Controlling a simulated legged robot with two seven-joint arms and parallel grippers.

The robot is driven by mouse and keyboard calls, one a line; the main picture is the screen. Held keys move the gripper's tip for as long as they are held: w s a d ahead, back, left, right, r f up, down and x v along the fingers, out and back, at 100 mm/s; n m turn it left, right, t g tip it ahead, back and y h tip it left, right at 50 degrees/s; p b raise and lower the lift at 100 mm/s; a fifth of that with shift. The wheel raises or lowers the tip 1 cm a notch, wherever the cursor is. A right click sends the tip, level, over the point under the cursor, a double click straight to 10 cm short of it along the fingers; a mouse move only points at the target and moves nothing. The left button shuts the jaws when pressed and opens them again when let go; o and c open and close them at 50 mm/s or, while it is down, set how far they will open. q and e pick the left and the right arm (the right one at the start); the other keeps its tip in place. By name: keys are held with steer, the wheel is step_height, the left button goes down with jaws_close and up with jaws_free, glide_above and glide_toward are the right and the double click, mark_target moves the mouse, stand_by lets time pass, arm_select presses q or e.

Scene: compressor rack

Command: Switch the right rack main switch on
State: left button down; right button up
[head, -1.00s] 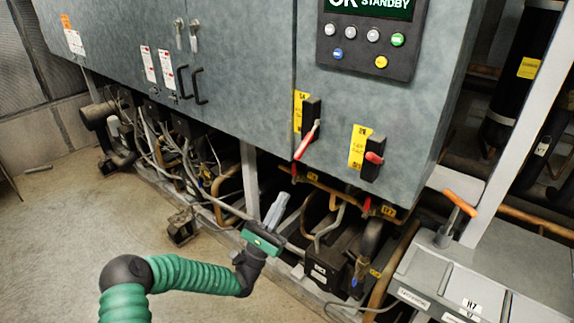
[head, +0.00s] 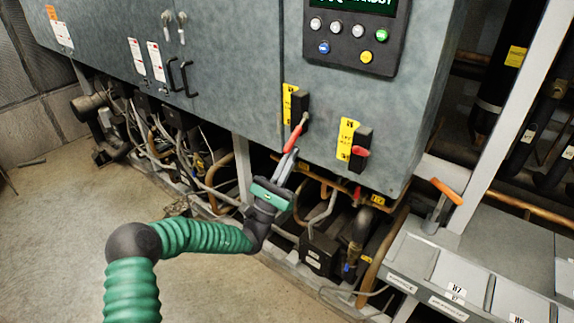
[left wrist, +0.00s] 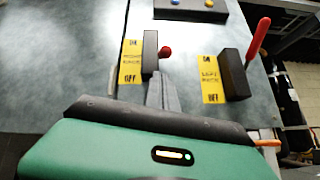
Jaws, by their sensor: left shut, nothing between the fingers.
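Two black switches with red handles and yellow ON/OFF labels sit on the grey cabinet front. In the head view the left switch (head: 299,106) has its handle pointing down and left. It also shows in the left wrist view (left wrist: 150,54), its handle seen nearly end-on as a red knob. The right switch (head: 361,150) shows a red knob in the head view; in the left wrist view (left wrist: 235,74) its handle slants upward. Its label seems to read "LEFT"; the other is blurred. My left gripper (head: 288,160) is shut and empty, fingertips close below the left switch's handle; contact is unclear.
A control panel (head: 351,43) with a display and coloured buttons is above the switches. Pipes and cables (head: 205,165) run below the cabinet. An orange-handled lever (head: 447,191) and a grey labelled ledge (head: 440,275) are at the right.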

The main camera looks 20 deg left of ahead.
arm_select(q)
steer(key=shift+s+a+r, duration=0.3)
steer(key=shift+s+r, duration=0.2)
arm_select(e)
steer(key=shift+s+a+r, duration=0.1)
steer(key=shift+a+r, duration=0.1)
steer(key=shift+r, duration=0.1)
arm_select(q)
steer(key=shift+w, duration=0.1)
